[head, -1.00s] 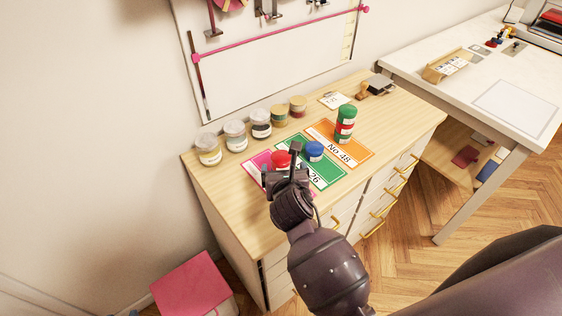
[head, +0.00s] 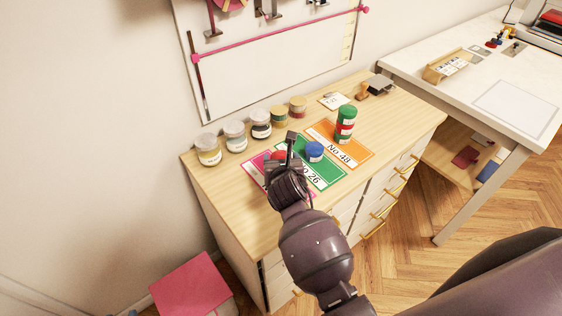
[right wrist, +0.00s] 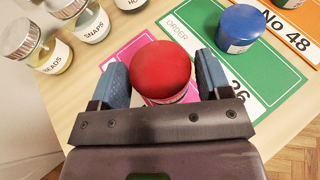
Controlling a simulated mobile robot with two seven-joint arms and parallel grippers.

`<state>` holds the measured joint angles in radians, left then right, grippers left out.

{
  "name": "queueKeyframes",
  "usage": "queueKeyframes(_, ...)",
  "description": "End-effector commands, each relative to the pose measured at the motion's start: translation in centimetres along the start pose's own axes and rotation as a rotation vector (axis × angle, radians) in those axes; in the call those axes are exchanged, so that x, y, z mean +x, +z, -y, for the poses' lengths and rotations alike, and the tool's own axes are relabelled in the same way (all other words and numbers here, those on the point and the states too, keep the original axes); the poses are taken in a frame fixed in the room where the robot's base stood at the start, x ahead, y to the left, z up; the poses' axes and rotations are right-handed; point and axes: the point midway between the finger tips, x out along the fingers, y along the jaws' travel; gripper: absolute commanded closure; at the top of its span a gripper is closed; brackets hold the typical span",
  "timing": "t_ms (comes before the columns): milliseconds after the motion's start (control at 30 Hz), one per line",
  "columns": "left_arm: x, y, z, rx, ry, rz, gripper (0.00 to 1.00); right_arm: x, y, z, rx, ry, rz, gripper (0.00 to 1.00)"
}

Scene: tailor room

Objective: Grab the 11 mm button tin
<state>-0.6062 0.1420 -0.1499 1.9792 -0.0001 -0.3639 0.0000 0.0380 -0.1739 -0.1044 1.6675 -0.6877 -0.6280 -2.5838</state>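A red-lidded tin (right wrist: 160,70) sits on the pink card (right wrist: 122,55) in the right wrist view; in the head view the red tin (head: 279,156) is partly hidden by my right gripper. My right gripper (head: 281,153) is open, with one finger on each side of the red tin and narrow gaps showing. A blue tin (head: 314,151) stands on the green card marked 26 (head: 322,174). A stack of green and red tins (head: 345,125) stands on the orange card marked No 48 (head: 322,133). I cannot read an 11 mm label on any tin. My left gripper is not in view.
Several lidded jars (head: 236,135) line the back of the wooden cabinet top (head: 230,205), against the wall. A small card (head: 333,100) and a stamp-like item (head: 362,90) lie at the back right. A white table (head: 480,75) stands beyond.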

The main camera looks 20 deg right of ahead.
Motion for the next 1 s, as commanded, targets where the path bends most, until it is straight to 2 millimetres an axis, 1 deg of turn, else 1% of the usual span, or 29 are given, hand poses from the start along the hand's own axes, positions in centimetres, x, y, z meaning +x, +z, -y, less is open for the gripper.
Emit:
queueKeyframes(33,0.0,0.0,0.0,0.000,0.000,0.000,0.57,0.0,0.0,0.0,0.000,0.000,0.000,0.37)
queueKeyframes(233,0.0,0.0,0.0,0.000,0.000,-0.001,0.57,0.0,0.0,0.0,0.000,0.000,0.000,0.67)
queueKeyframes(467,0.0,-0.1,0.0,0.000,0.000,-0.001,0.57,-0.1,0.1,0.0,0.000,0.000,0.001,0.67)
queueKeyframes(567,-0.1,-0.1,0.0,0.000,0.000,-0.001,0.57,-0.2,0.6,0.0,0.000,0.000,0.003,0.67)
queueKeyframes(667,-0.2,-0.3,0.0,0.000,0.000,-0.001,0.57,-0.6,1.7,0.1,-0.001,0.000,0.004,0.67)
queueKeyframes(767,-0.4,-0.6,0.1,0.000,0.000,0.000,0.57,-1.4,3.5,0.0,-0.002,0.001,0.006,0.67)
queueKeyframes(1000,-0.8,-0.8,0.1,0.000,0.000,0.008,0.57,-3.7,9.2,0.0,-0.002,0.001,0.008,0.67)
